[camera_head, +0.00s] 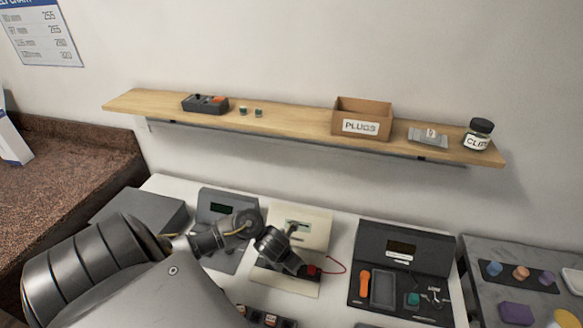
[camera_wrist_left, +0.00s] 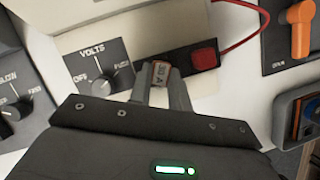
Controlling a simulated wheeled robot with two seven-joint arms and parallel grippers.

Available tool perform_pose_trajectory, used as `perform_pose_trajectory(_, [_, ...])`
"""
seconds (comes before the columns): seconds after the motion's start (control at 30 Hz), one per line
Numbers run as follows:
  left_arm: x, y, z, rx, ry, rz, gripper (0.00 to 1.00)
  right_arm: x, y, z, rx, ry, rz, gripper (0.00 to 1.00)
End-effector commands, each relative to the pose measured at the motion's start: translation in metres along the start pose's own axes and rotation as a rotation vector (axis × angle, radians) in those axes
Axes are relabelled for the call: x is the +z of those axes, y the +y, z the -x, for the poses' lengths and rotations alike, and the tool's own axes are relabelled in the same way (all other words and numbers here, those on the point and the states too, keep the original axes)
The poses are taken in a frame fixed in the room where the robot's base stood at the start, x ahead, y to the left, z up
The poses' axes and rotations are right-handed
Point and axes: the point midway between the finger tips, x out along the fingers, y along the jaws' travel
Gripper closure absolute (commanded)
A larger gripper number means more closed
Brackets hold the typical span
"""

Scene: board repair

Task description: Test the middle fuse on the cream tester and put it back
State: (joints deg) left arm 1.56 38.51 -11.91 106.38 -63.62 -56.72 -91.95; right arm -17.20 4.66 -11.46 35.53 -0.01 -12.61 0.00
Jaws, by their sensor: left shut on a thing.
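The cream tester (camera_head: 311,227) stands on the white table in the middle of the head view, with a small display on its upright panel. In the left wrist view its base holds a black strip (camera_wrist_left: 181,63) with a red block (camera_wrist_left: 205,55) and a red wire. My left gripper (camera_wrist_left: 163,88) is shut on a small red-and-white fuse (camera_wrist_left: 161,70) at the left part of that strip. I cannot tell whether the fuse is seated in it. The gripper also shows in the head view (camera_head: 304,268), hiding part of the base. My right gripper is not in view.
A VOLTS dial (camera_wrist_left: 100,71) is left of the strip. A dark panel (camera_head: 405,260) with an orange lever stands right of the tester, a grey device (camera_head: 222,207) left. A row of fuses (camera_head: 264,316) is partly hidden at the bottom. A wooden shelf (camera_head: 295,116) hangs behind.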

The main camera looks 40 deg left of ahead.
Motion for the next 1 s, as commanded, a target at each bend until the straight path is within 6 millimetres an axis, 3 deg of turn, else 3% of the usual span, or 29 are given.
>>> perform_pose_trajectory(0.7, [-0.0026, 0.0000, -0.0057, 0.000, 0.001, 0.000, 1.00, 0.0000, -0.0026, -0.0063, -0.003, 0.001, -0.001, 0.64])
perform_pose_trajectory(0.73, [-0.0025, 0.0000, -0.0057, 0.000, 0.001, 0.000, 0.79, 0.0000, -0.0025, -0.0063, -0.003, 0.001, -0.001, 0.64])
perform_pose_trajectory(0.9, [-0.0026, 0.0000, -0.0056, 0.000, 0.001, 0.000, 0.56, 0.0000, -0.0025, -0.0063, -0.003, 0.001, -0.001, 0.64])
perform_pose_trajectory(1.0, [-0.0025, 0.0000, -0.0056, 0.000, 0.001, 0.000, 0.56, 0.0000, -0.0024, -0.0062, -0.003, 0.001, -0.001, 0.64])
